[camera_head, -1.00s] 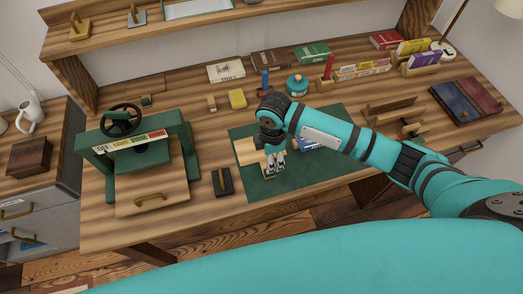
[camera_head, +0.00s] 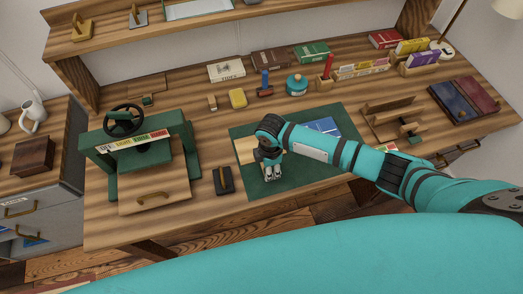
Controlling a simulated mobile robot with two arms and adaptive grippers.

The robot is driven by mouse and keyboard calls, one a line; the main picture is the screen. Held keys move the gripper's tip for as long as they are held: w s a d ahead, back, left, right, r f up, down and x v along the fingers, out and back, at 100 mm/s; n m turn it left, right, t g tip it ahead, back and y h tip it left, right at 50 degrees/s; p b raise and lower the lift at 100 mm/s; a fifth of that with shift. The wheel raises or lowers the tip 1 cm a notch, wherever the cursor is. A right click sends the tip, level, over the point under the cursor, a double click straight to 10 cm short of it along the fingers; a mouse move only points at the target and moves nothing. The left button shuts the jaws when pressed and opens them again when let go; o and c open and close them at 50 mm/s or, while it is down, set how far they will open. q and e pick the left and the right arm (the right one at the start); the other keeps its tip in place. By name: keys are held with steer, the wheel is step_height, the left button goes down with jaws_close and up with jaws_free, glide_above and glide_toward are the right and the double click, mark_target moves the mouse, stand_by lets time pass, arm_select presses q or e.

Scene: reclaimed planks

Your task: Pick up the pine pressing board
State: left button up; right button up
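A pale wooden board (camera_head: 245,148), which looks like the pine pressing board, lies on the green mat (camera_head: 312,173) near its left edge. My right arm reaches in from the right, and its wrist covers the board's right part. My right gripper (camera_head: 272,176) points down over the mat, just in front of the board. Its fingers are too small to tell whether they are open or shut, and no held object is clear. My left gripper is not in view.
A green press (camera_head: 185,150) with a black wheel and a handled wooden board (camera_head: 153,197) stands at the left. A black block (camera_head: 223,181) sits beside the mat. A blue book (camera_head: 322,126) lies behind my forearm. Books, wooden racks and small tools fill the back and right.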

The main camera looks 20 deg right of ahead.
jaws_close()
steer(key=shift+r, duration=0.1)
